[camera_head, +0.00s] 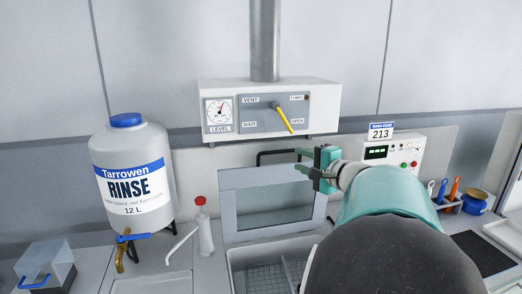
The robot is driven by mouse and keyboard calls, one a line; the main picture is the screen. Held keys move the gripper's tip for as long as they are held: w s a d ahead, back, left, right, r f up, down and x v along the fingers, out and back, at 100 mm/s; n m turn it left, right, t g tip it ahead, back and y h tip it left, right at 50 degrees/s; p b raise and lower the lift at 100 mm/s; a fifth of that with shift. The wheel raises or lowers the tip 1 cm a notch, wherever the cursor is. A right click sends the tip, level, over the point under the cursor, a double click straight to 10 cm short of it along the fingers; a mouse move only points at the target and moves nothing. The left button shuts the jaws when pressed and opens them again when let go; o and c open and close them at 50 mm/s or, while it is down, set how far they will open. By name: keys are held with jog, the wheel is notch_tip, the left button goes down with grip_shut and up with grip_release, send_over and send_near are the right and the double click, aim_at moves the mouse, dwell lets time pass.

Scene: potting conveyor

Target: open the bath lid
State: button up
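The bath lid (228,208) is a grey framed panel with a clear window. It stands raised and nearly upright at the back of the bath (238,262), whose open top shows a mesh basket inside. A black bar handle (262,157) shows at the lid's top edge. My gripper (299,167), with teal and dark fingers, is at the right end of this handle, pointing left. Its fingers look spread apart with nothing seen between them. I cannot tell whether they touch the handle. My arm hides the right part of the bath.
A rinse jug (128,185) with a tap and a red-capped wash bottle (203,228) stand left of the bath. A control box with a yellow lever (283,117) hangs above. A display unit (395,155) and a tool holder (448,205) are at the right.

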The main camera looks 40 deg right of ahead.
aim_at(279, 152)
jog(key=w, duration=0.4)
jog(key=w+d+f, duration=0.1)
jog(key=w, duration=0.7)
jog(key=shift+w+d+f, duration=0.15)
jog(key=shift+w+f, duration=0.05)
jog(key=shift+w, duration=0.15)
grip_shut()
